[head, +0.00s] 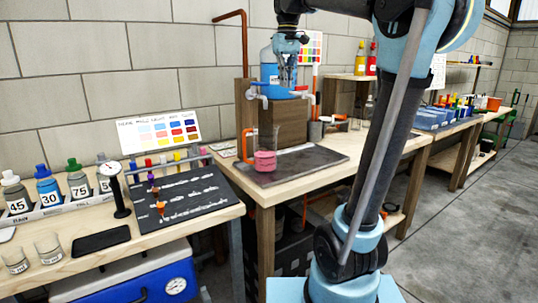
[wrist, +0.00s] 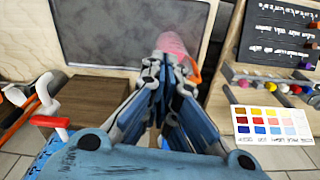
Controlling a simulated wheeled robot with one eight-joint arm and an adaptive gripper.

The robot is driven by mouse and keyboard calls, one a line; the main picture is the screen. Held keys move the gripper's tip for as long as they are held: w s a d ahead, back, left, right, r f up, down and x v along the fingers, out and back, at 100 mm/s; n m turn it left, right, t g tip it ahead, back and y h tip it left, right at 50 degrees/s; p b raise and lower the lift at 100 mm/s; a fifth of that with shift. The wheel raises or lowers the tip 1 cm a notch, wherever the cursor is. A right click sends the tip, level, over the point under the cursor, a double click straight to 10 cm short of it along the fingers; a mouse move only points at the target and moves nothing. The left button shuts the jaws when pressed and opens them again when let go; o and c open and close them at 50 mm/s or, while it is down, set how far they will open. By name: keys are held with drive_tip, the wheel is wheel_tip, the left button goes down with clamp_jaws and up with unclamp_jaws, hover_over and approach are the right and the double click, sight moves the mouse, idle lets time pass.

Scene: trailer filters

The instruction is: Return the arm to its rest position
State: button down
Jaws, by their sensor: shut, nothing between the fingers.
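My arm (head: 395,120) rises from its blue base at the lower right of the head view and bends over to the left at the top. My gripper (head: 285,82) hangs pointing down in front of the blue water jug (head: 268,76). It is shut with nothing in it. In the wrist view my gripper (wrist: 165,65) has its fingers together. A glass beaker with pink contents (head: 265,160) stands on the dark tray, below and left of the gripper. Its pink part (wrist: 172,42) shows beyond the fingertips, partly hidden by them.
The jug stands on a wooden block (head: 283,121) behind the dark tray (head: 318,156). A bench of bottles (head: 48,188), a black board (head: 180,198) and a colour chart (head: 160,130) is at left. Shelves and benches line the wall at right. Floor (head: 480,190) at right is clear.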

drive_tip(key=s+d+f+m, duration=0.1)
drive_tip(key=s+d+f, duration=0.3)
drive_tip(key=s+f, duration=0.4)
drive_tip(key=s+d+f+m+t, duration=0.1)
drive_tip(key=s+d+f, duration=0.4)
drive_tip(key=f, duration=1.4)
drive_tip(key=s+d+f+m, duration=0.2)
drive_tip(key=s+d+f, duration=0.2)
drive_tip(key=s+f, duration=0.8)
drive_tip(key=shift+s+d+f+m+t, duration=0.2)
drive_tip(key=shift+s+f+m+t, duration=0.15)
drive_tip(key=shift+f, duration=0.35)
drive_tip(key=shift+w, duration=0.1)
